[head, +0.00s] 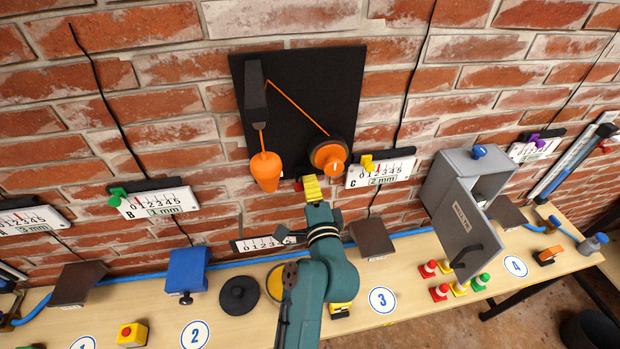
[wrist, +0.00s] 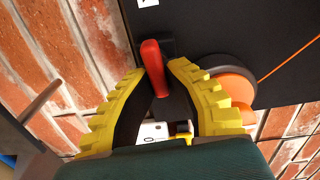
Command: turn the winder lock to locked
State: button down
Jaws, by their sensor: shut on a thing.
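The winder lock's red lever (wrist: 153,65) stands out from a small dark mount on the lower edge of the black wall board (head: 345,85). My gripper (head: 311,187) has yellow ribbed fingers, which in the wrist view (wrist: 160,72) are closed in on both sides of the red lever near its base. In the head view the fingers hide most of the lever. The orange winder (head: 325,154) with its dark drum sits just above and to the right of my gripper. The wrist view also shows the winder's orange face (wrist: 233,87). I cannot read any lock marking.
An orange weight (head: 265,171) hangs left of my gripper on an orange cord. Gauge C (head: 381,173), with a yellow slider, is close on the right. A grey cabinet (head: 463,225) with an open door stands further right. The bench below holds several boxes and cones.

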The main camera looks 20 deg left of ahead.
jog(key=shift+f+m+p, duration=0.2)
jog(key=shift+m+p, duration=0.1)
jog(key=shift+m, duration=0.2)
jog(key=c, duration=1.1)
grip_release()
jog(key=shift+r, duration=0.1)
jog(key=v, duration=1.2)
